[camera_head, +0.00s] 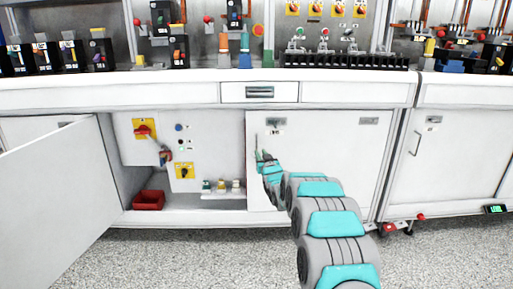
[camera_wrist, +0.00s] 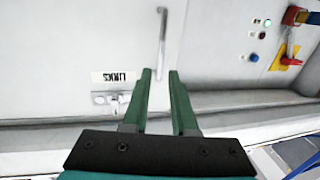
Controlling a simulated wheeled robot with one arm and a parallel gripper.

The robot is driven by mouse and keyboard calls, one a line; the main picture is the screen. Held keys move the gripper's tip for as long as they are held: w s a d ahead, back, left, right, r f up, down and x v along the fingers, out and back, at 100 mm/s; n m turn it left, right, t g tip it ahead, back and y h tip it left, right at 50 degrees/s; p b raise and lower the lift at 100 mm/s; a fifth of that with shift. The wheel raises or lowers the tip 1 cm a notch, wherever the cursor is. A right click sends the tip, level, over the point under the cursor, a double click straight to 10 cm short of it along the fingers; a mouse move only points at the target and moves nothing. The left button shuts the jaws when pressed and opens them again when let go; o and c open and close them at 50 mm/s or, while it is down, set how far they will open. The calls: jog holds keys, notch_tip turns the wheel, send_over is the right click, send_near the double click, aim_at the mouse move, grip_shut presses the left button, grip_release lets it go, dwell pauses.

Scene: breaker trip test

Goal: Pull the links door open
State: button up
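The links door (camera_head: 325,150) is a white cabinet door below the bench that looks shut; its face also fills much of the wrist view (camera_wrist: 60,50). Its LINKS label (camera_wrist: 115,78) appears upside down there, above a small latch-like fitting (camera_wrist: 108,98). The slim grey bar handle (camera_wrist: 162,40) lies just beyond my fingertips, its near end in line with the gap between them. My gripper (camera_wrist: 160,74) has two green fingers held apart with nothing gripped. In the head view my gripper (camera_head: 263,160) is at the door's left edge, and my arm covers part of the door. Contact with the handle cannot be told.
Left of the links door is an open compartment with a red rotary switch (camera_head: 143,131) and a red bin (camera_head: 149,200). Its white door (camera_head: 55,195) stands swung out at the left. Another closed door (camera_head: 440,150) is at the right. Speckled floor (camera_head: 200,260) is clear in front.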

jog(key=shift+w+a+p, duration=0.2)
jog(key=shift+w+a, duration=0.05)
jog(key=shift+w, duration=1)
jog(key=shift+w+a+p, duration=0.15)
jog(key=shift+w+a, duration=0.15)
jog(key=shift+w, duration=1)
jog(key=shift+w+a+p, duration=0.2)
jog(key=shift+w+a, duration=0.05)
jog(key=shift+w, duration=1)
grip_shut()
